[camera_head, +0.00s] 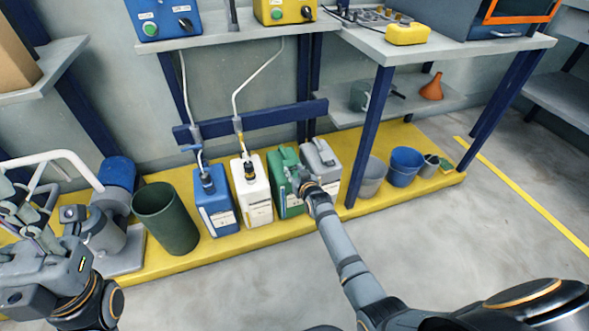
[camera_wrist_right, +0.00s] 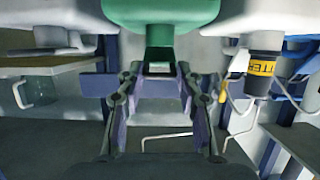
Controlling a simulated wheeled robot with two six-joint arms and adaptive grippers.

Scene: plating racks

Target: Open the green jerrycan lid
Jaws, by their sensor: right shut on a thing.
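The green jerrycan (camera_head: 288,203) stands upright on the yellow platform, between a white and a grey jerrycan. Its green body (camera_wrist_right: 160,12) fills the top of the right wrist view, with a narrower green lid part (camera_wrist_right: 158,54) pointing down in that picture. My right gripper (camera_head: 300,181) is at the top of the green jerrycan. In the wrist view, the right fingers (camera_wrist_right: 155,76) are shut on the lid; the exact contact is partly hidden. My left gripper (camera_head: 32,205) is at the far left, away from the jerrycans; its opening is unclear.
The blue jerrycan (camera_head: 216,212), white jerrycan (camera_head: 259,209) and grey jerrycan (camera_head: 328,171) stand close by. A dark green bin (camera_head: 166,220) is left. A blue shelf post (camera_head: 370,136) rises just right of the grey jerrycan. The grey floor in front is open.

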